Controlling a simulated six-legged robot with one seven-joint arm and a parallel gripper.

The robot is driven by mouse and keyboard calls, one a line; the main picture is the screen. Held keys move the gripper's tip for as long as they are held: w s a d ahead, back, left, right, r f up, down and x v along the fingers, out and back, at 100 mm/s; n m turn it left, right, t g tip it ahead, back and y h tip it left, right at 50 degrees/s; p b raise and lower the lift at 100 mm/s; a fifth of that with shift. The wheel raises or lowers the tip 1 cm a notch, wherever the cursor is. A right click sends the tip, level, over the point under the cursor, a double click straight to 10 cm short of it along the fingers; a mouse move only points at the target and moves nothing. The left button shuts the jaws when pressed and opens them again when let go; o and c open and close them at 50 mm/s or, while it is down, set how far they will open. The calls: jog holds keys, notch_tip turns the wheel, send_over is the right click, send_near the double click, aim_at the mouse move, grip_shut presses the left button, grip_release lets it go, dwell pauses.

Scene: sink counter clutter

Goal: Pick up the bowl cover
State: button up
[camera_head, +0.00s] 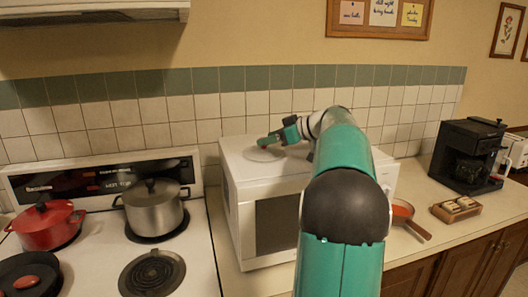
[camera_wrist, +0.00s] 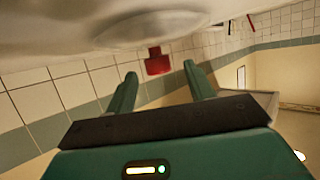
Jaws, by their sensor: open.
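The bowl cover (camera_head: 262,154) is a pale round disc lying flat on top of the white microwave (camera_head: 240,160). In the wrist view, which is upside down, the cover (camera_wrist: 150,30) shows at the top with a red knob (camera_wrist: 158,63) standing from its middle. My gripper (camera_head: 266,141) is just above the cover in the head view and hides the knob there. In the wrist view my gripper (camera_wrist: 160,70) is open, with the red knob between the two fingertips and a gap on each side. The fingers do not appear to touch it.
The tiled wall (camera_head: 230,104) is close behind the microwave. A steel pot (camera_head: 152,210) and a red pot (camera_head: 45,228) stand on the stove at left. A red pan (camera_head: 402,211), a small wooden tray (camera_head: 436,209) and a black coffee maker (camera_head: 464,160) are at right.

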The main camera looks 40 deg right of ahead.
aim_at(269, 149)
jog(key=shift+w+f, duration=0.3)
jog(key=shift+w, duration=0.3)
jog(key=shift+s+a+r, duration=0.1)
jog(key=shift+s, duration=0.05)
jog(key=c, duration=1.1)
jog(key=shift+o, duration=0.2)
jog(key=shift+r, duration=0.15)
notch_tip(269, 149, up, 18)
jog(key=shift+f, duration=0.25)
